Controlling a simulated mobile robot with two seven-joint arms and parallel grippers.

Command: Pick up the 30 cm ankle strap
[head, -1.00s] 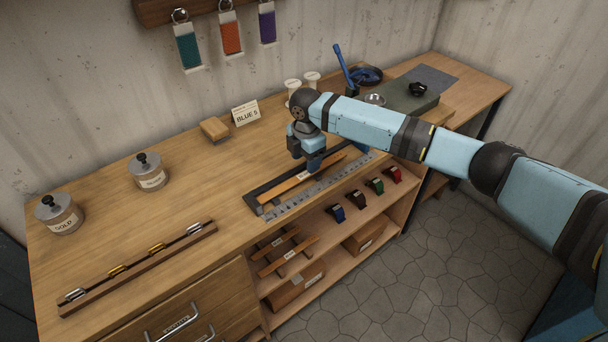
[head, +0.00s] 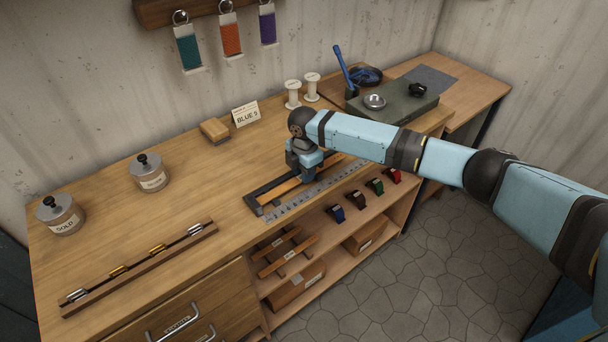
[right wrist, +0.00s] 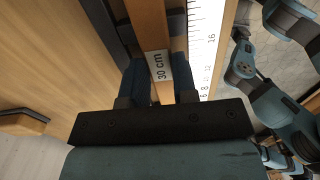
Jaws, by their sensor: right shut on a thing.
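The 30 cm ankle strap is a tan leather strip (head: 280,190) lying in the dark tray (head: 254,202) beside the steel ruler on the bench. In the right wrist view the strap (right wrist: 147,22) runs between my fingers, and its white "30 cm" label (right wrist: 159,66) faces the camera. My right gripper (head: 308,178) points down over the tray. In the right wrist view its two blue fingers (right wrist: 158,82) are shut on the strap from both sides. The gripper and arm hide the strap's middle in the head view.
The ruler (head: 285,208) lies along the bench's front edge. Two white spools (head: 293,94), a "BLUE 5" card (head: 246,113) and a wooden block (head: 214,130) stand behind. Lidded jars (head: 150,172) and a rack (head: 138,268) are at left. Straps lie on the shelf below.

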